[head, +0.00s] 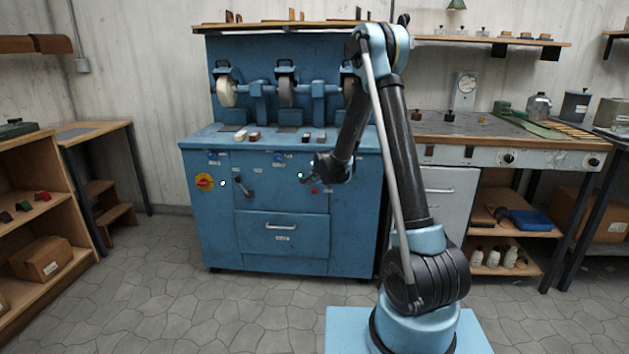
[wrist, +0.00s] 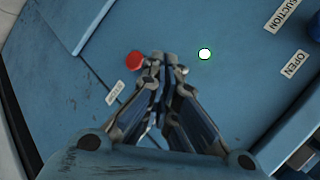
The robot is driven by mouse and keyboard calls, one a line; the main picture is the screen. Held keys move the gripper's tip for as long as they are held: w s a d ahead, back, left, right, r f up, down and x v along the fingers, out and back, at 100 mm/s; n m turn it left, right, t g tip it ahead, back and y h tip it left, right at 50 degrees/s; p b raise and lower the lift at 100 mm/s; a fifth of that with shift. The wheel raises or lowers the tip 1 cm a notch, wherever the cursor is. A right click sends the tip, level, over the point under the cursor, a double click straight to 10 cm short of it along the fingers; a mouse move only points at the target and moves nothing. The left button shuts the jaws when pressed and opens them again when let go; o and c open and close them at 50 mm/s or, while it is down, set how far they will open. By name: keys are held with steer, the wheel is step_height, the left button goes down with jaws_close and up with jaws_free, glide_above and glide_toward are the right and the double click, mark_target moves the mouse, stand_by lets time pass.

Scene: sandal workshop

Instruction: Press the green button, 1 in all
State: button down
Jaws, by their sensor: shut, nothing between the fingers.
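The green button has a glowing white face with a green rim (wrist: 204,54) on the blue panel in the wrist view. It also shows in the head view (head: 301,175) as a small bright spot on the machine's front. My gripper (wrist: 165,58) is shut and empty, its fingertips between the green button, to their right, and a red button, to their left. In the head view my gripper (head: 309,179) is close to the panel beside the green button. I cannot tell whether the fingertips touch the panel.
The red button (wrist: 135,62) is close to my left fingertip, with a small label (wrist: 115,92) below it. An "OPEN" label (wrist: 294,63) is farther right.

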steer(key=s, duration=0.4)
steer(key=shift+s, duration=0.1)
stand_by(0.7)
steer(key=s+d+r+n+g+h, duration=0.1)
steer(key=s+d+r+n, duration=0.1)
steer(key=s+d+r, duration=0.35)
steer(key=s+d+r+n+g+h, duration=0.1)
steer(key=s+d+r+n, duration=0.1)
steer(key=s+d, duration=0.6)
steer(key=s+d+r+n+g+h, duration=0.1)
steer(key=s+d+r+n, duration=0.1)
steer(key=s+d+r, duration=0.45)
steer(key=s+d+f+n+g, duration=0.1)
steer(key=s+d+f+n, duration=0.1)
steer(key=s, duration=0.8)
steer(key=s+d+f+n+g, duration=0.1)
steer(key=s+d+f, duration=0.2)
steer(key=s, duration=0.7)
steer(key=s+d+f+n+g, duration=0.2)
steer(key=s+d, duration=0.1)
steer(key=s, duration=0.7)
steer(key=shift+s+f+n+h, duration=0.15)
steer(key=shift+s+n+h, duration=0.1)
steer(key=shift+n+h, duration=0.05)
steer(key=shift+d, duration=0.1)
